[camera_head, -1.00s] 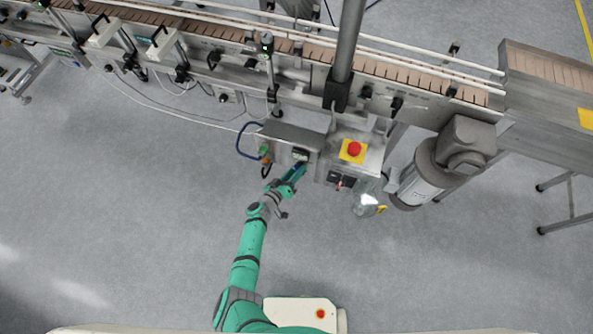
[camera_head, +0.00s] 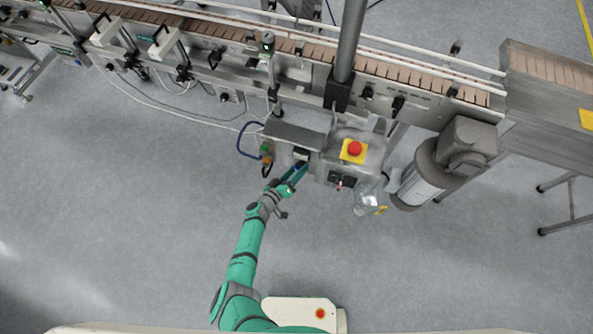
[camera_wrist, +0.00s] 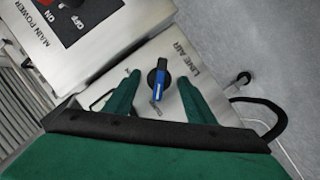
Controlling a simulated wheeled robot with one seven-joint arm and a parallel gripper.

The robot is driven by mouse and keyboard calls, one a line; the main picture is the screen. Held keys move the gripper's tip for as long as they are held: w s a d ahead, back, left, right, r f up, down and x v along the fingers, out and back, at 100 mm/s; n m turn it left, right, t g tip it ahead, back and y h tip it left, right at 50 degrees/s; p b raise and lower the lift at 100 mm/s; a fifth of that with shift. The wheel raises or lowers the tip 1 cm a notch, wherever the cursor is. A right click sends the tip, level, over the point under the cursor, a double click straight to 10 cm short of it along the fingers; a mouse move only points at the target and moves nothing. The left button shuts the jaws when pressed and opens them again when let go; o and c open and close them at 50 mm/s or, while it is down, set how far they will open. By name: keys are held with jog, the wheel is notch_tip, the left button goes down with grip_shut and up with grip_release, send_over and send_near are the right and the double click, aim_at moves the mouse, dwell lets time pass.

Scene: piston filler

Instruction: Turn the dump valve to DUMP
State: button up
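I cannot tell how deep the fingertips reach along the handle. In the head view, my gripper (camera_head: 297,174) is at the front of the small steel box below the conveyor, and the valve there is largely hidden.
A MAIN POWER switch (camera_wrist: 72,5) sits on the neighbouring box in the wrist view. In the head view, a red emergency button (camera_head: 354,149) stands to the right, near a grey motor (camera_head: 421,181). A blue cable (camera_head: 240,143) loops at the left. The floor in front is clear.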

jog(key=v, duration=1.1)
dwell(0.3)
jog(key=shift+w+f, duration=0.1)
